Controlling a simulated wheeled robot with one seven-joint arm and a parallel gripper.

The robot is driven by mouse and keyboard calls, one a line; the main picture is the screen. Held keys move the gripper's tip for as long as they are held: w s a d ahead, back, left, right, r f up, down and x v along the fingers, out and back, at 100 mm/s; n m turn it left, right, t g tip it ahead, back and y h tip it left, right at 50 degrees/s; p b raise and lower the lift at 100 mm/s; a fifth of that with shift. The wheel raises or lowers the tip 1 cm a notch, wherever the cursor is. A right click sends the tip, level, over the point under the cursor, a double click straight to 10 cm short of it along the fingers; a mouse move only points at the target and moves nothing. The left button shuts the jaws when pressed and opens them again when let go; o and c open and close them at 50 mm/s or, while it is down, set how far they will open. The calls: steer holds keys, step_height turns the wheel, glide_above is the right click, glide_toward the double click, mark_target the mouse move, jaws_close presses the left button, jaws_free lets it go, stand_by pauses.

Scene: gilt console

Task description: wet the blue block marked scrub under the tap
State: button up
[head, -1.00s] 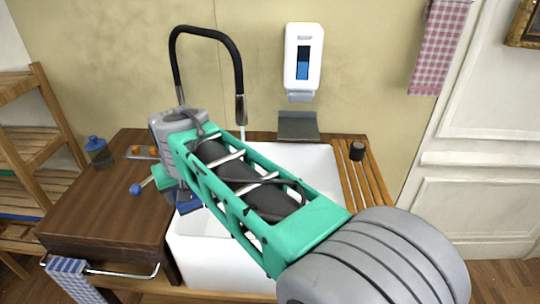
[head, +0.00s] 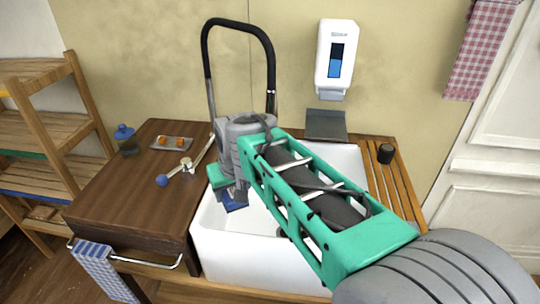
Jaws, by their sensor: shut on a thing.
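My gripper (head: 232,190) is shut on a dark blue block (head: 236,204), which shows only in part below the jaws. Any marking on it cannot be read. The gripper holds it over the left part of the white sink (head: 245,255). The tap (head: 238,24) is a tall black gooseneck behind the sink. Its spout end points down behind my arm, to the right of the gripper. The area under the spout is hidden by my arm, so I cannot tell whether water runs. A lever with a blue knob (head: 162,180) lies left of the sink.
A dark wooden counter (head: 130,215) is on the left, with a blue jar (head: 126,138) and a small tray (head: 161,146) holding orange pieces. A soap dispenser (head: 335,58) hangs on the wall. A slatted wooden rack (head: 398,190) with a dark cup (head: 385,153) is right of the sink.

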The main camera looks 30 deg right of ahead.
steer(key=shift+s+a+b, duration=0.15)
steer(key=shift+s+b, duration=0.85)
steer(key=shift+s, duration=3)
steer(key=shift+r, duration=0.1)
